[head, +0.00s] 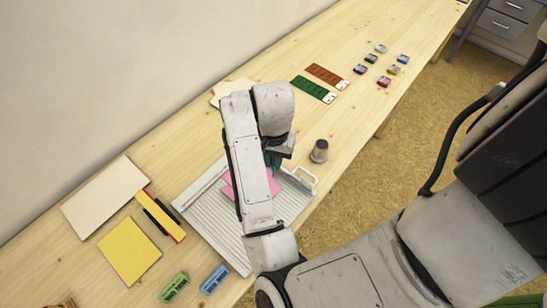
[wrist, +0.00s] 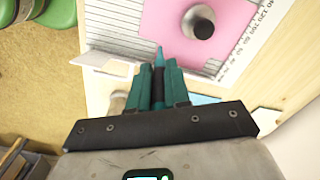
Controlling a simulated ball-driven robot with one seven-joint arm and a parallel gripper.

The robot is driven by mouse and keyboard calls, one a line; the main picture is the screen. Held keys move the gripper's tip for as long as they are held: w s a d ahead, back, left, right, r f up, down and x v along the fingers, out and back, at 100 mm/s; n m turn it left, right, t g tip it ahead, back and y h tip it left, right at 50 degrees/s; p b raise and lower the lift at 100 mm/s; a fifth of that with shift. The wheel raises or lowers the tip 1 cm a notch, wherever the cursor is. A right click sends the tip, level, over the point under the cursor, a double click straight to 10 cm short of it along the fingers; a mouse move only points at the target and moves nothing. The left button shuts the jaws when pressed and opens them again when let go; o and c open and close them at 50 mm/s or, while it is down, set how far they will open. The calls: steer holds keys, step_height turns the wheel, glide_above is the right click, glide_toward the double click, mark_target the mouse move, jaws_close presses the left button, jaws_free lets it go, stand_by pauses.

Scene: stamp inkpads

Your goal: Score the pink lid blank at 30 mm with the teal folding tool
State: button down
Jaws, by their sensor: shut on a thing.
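The pink lid blank (wrist: 160,25) lies flat on the pale grooved scoring board (head: 212,222); in the head view my arm covers much of the blank (head: 228,191). A round dark and grey weight (wrist: 200,22) stands on the blank in the wrist view. My gripper (wrist: 158,72) has teal fingers shut on the teal folding tool (wrist: 159,56), which has a dark shank and teal tip. The tip points towards the blank's edge; I cannot tell whether it touches. In the head view the gripper (head: 273,161) is mostly hidden behind my arm.
A ruler scale (wrist: 257,35) runs along the board. A grey cup-like weight (head: 319,152) stands beside the board's handle (head: 302,178). Yellow sheets (head: 130,251), a cream sheet (head: 106,197), green (head: 173,287) and blue (head: 213,279) blocks lie nearby. Green and brown strips (head: 327,77) lie farther off.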

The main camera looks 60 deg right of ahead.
steer(key=shift+f+b, duration=0.55)
steer(key=shift+f, duration=0.05)
stand_by(0.5)
steer(key=shift+w, duration=0.1)
steer(key=shift+w+d+p, duration=0.25)
steer(key=shift+w+p, duration=0.25)
steer(key=shift+w, duration=0.35)
steer(key=shift+w, duration=0.1)
steer(key=shift+w+d+p, duration=0.2)
steer(key=shift+w+p, duration=0.25)
steer(key=shift+w, duration=0.45)
steer(key=shift+w+d, duration=0.1)
steer(key=shift+d, duration=0.05)
steer(key=shift+w+d+p, duration=0.25)
steer(key=shift+w+p, duration=0.2)
steer(key=shift+w, duration=0.35)
steer(key=shift+w, duration=0.1)
